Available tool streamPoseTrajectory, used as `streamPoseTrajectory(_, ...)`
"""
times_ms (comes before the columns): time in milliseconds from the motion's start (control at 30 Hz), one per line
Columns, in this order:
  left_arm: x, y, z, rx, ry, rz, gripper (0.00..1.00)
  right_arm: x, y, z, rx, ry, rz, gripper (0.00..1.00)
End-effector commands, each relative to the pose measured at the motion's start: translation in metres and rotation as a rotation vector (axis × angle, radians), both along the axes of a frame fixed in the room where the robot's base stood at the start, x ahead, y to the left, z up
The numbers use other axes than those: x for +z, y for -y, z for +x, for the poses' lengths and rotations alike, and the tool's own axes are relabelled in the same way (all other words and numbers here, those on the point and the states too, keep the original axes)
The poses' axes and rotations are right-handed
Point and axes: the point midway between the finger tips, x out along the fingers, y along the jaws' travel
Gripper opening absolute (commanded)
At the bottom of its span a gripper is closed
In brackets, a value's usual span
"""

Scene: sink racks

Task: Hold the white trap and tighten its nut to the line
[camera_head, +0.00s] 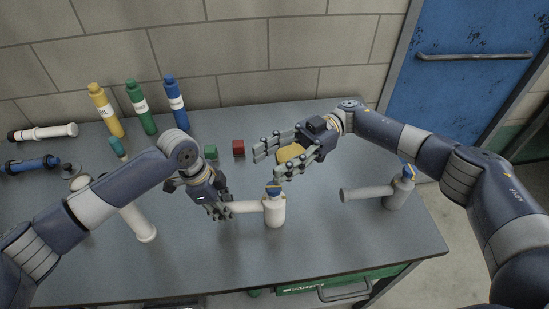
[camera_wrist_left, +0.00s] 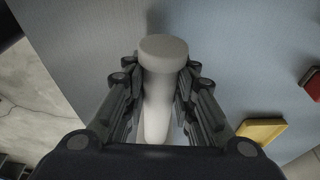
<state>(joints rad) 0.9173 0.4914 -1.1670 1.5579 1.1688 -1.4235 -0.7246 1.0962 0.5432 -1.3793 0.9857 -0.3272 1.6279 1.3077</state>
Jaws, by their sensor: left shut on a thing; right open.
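The white trap (camera_head: 274,213) stands upright near the front of the table, its side pipe pointing left and a blue nut (camera_head: 273,190) on top. My left gripper (camera_head: 227,208) is shut on the trap's side pipe. In the left wrist view the fingers (camera_wrist_left: 160,100) lie on both sides of the white body (camera_wrist_left: 164,50). My right gripper (camera_head: 267,161) is open and empty, above and behind the nut, apart from it. The line on the trap is too small to make out.
A yellow sponge (camera_wrist_left: 262,131), red block (camera_head: 238,148) and green block (camera_head: 210,152) lie behind. Yellow (camera_head: 106,112), green (camera_head: 141,108) and blue (camera_head: 175,103) bottles stand near the wall. White pipe (camera_head: 140,225) lies left.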

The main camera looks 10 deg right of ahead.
Motion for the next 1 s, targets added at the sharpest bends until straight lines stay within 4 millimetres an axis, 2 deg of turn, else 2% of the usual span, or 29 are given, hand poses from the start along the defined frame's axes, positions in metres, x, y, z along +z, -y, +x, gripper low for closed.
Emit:
streamPoseTrajectory(67, 0.000, 0.000, 0.000, 0.000, 0.000, 0.001, 0.04, 0.000, 0.000, 0.000, 0.000, 0.000, 0.000, 0.51)
streamPoseTrajectory(100, 0.000, 0.000, 0.000, 0.000, 0.000, 0.001, 0.32, 0.000, 0.000, 0.000, 0.000, 0.000, 0.000, 0.51)
streamPoseTrajectory(167, 0.000, 0.000, 0.000, 0.000, 0.000, 0.001, 0.45, 0.000, 0.000, 0.000, 0.000, 0.000, 0.000, 0.51)
streamPoseTrajectory(200, 0.000, 0.000, 0.000, 0.000, 0.000, 0.001, 0.49, 0.000, 0.000, 0.000, 0.000, 0.000, 0.000, 0.51)
streamPoseTrajectory(500, 0.000, 0.000, 0.000, 0.000, 0.000, 0.000, 0.49, 0.000, 0.000, 0.000, 0.000, 0.000, 0.000, 0.51)
streamPoseTrajectory(633, 0.009, -0.002, 0.001, 0.001, 0.001, -0.001, 0.49, 0.000, 0.000, 0.000, 0.000, 0.000, 0.000, 0.51)
streamPoseTrajectory(767, 0.031, -0.008, 0.002, 0.001, 0.004, 0.000, 0.49, 0.000, 0.000, 0.000, 0.000, 0.000, 0.000, 0.51)
streamPoseTrajectory(1000, 0.081, -0.021, 0.003, 0.001, 0.003, 0.000, 0.49, 0.000, 0.000, 0.000, 0.000, 0.000, 0.000, 0.51)
